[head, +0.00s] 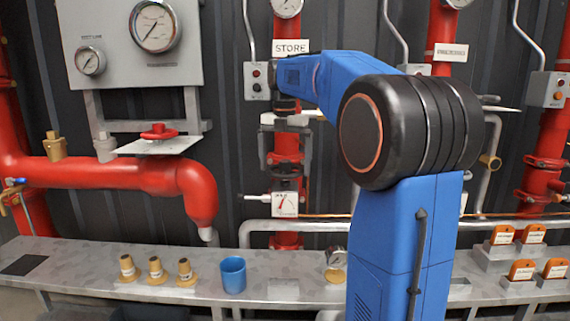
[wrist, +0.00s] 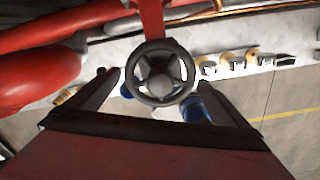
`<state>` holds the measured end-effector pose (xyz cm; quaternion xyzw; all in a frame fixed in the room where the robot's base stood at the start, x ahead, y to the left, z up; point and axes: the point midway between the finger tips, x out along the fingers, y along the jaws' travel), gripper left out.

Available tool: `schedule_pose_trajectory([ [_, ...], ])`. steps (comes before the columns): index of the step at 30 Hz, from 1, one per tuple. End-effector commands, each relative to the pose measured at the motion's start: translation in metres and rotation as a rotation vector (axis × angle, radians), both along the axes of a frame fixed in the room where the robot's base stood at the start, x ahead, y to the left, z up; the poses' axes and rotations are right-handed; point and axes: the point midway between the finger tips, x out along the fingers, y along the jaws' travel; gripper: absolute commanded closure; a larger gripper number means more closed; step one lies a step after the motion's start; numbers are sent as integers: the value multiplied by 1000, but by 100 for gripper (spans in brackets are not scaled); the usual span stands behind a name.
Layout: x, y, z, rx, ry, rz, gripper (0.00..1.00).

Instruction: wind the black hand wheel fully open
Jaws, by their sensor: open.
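The black hand wheel (wrist: 160,72) shows in the wrist view, with a dark rim, several spokes and a round hub. It sits at the end of a red part that runs up out of the picture. My gripper (wrist: 157,80) is open, with one dark finger to the left of the wheel and one to the right. The wheel appears between the fingertips. I cannot tell whether the fingers touch the rim or how far apart in depth they are.
A grey bench (head: 120,292) runs below, carrying a blue cup (head: 232,275), several brass fittings (head: 156,270) and orange tags (head: 522,269). A large red pipe (head: 100,173) with a red hand wheel (head: 159,132) is at left.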

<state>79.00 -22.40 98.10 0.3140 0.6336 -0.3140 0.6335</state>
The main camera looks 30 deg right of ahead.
Motion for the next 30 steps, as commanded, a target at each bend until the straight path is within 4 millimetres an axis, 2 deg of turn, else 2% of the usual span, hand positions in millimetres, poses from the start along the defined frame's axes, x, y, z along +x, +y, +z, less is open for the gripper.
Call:
schedule_pose_trajectory([
  [9,1,1,0,0,0,-325,0],
  [20,2,1,0,0,0,-516,0],
  [30,3,1,0,0,0,-865,0],
])
